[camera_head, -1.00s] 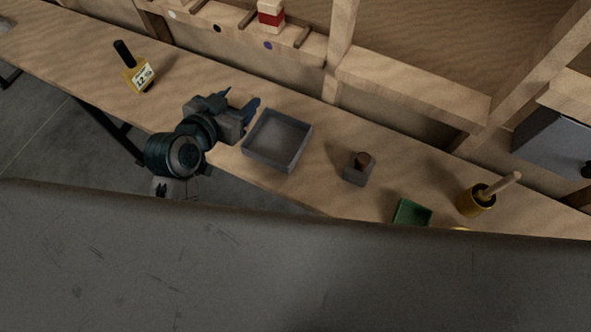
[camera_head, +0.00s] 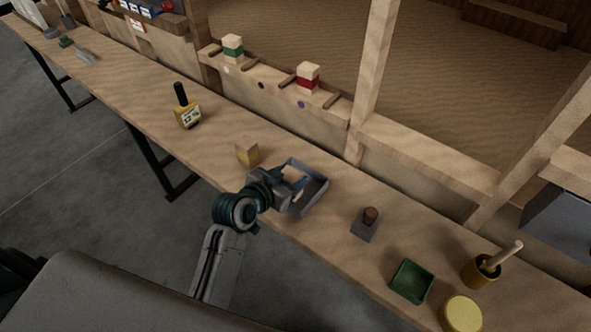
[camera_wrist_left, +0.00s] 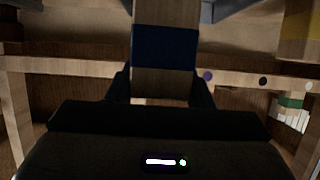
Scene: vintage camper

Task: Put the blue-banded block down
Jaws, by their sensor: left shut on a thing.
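The blue-banded block (camera_wrist_left: 165,47) is pale wood with a dark blue band. In the left wrist view it stands upright between the dark fingers, its top cut off by the frame. My left gripper (camera_head: 296,179) is shut on it; in the head view the gripper is at the near left part of the grey tray (camera_head: 318,196) and hides part of it. I cannot tell whether the block touches the tray. A rail (camera_head: 272,85) behind the bench has dowels and white, black and purple dots. It carries a green-banded block (camera_head: 233,48) and a red-banded block (camera_head: 308,78). My right gripper is not in view.
A small wooden block (camera_head: 247,154) stands left of the tray, with a yellow bottle (camera_head: 187,116) farther left. To the right are a grey block with a brown knob (camera_head: 366,224), a green tray (camera_head: 411,281), a yellow pot (camera_head: 481,271) and a yellow disc (camera_head: 461,313).

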